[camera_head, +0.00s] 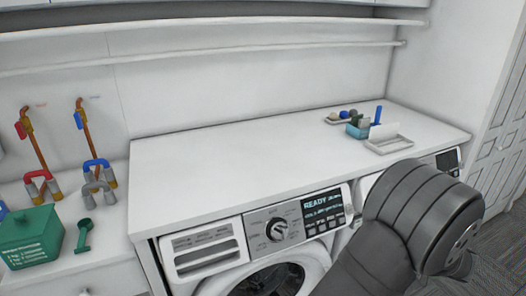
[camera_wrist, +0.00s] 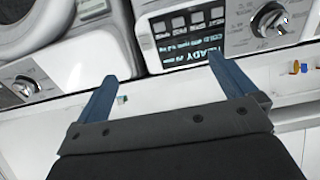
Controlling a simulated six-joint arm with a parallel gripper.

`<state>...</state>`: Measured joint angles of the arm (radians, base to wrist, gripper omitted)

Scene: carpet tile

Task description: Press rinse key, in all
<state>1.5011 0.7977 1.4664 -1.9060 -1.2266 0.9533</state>
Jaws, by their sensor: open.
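The left washer's control panel (camera_head: 295,220) has a lit display (camera_head: 322,203) reading READY and a row of small keys (camera_head: 323,227) under it. Their labels are too small to read, so I cannot tell which is the rinse key. In the wrist view the panel is upside down, with the display (camera_wrist: 190,48) below the row of keys (camera_wrist: 188,21). My gripper (camera_wrist: 162,70) is open and empty, its two blue fingers spread apart below the panel in the picture. In the head view the gripper itself is hidden behind my dark arm.
A round dial (camera_head: 277,229) sits left of the display. A second machine (camera_head: 448,161) stands to the right, partly behind my arm. The white countertop (camera_head: 250,150) is mostly clear, with a small tray (camera_head: 389,145) at its right. A green box (camera_head: 32,238) stands at left.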

